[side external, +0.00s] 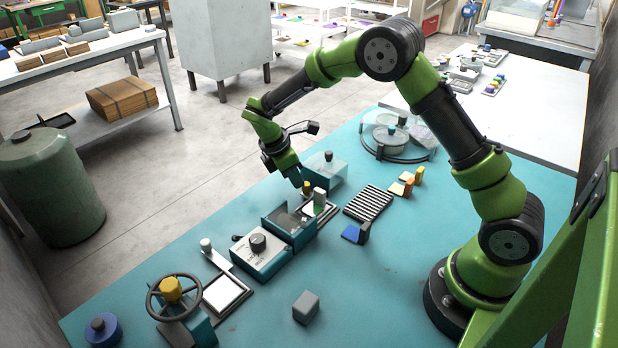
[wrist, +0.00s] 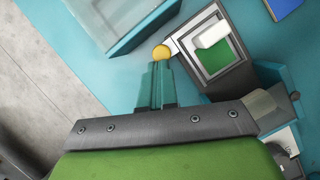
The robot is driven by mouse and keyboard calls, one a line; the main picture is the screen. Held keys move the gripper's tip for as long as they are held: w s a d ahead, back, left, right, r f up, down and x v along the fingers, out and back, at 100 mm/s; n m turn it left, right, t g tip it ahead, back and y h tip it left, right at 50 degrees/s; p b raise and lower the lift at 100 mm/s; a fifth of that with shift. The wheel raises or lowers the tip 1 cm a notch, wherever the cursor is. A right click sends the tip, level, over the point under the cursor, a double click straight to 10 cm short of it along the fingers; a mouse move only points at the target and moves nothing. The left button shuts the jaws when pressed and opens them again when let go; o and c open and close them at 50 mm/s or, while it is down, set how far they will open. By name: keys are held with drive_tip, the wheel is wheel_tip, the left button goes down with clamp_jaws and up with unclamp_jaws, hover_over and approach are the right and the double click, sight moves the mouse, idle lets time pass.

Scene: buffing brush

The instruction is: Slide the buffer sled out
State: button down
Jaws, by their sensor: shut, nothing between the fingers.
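My gripper (side external: 298,184) is shut and empty, pointing down over the far edge of the table. In the wrist view its teal fingertips (wrist: 158,65) are together, right beside a round yellow knob (wrist: 162,52); I cannot tell whether they touch. The yellow knob (side external: 307,187) also shows in the side view. Next to it is a grey-rimmed frame (wrist: 240,77) with a green inner face (wrist: 208,62) and a white block (wrist: 211,35). The white block (side external: 319,197) stands up in the side view. I cannot tell for sure which part is the buffer sled.
A clear-topped teal box (side external: 325,172) stands behind the gripper, and an open teal bin (side external: 290,227) in front. A dial box (side external: 262,254), striped rack (side external: 368,204), blue block (side external: 352,234) and grey block (side external: 306,307) are nearby. The teal table (side external: 400,290) is clear toward my base.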

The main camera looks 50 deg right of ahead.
drive_tip(key=shift+f, duration=0.1)
drive_tip(key=a, duration=0.1)
drive_tip(key=w+a, duration=0.1)
drive_tip(key=w+a+r, duration=0.1)
drive_tip(key=a, duration=0.1)
drive_tip(key=v, duration=0.9)
drive_tip(key=s+r+m+t+y, duration=0.3)
drive_tip(key=s+m, duration=0.5)
drive_tip(key=s, duration=0.4)
drive_tip(key=s+d+r+m+t+y, duration=0.1)
drive_tip(key=s+r+m+t, duration=0.5)
drive_tip(key=s, duration=0.7)
drive_tip(key=shift+r+m+y, duration=0.9)
drive_tip(key=shift+r+m, duration=0.4)
drive_tip(key=shift+d, duration=0.1)
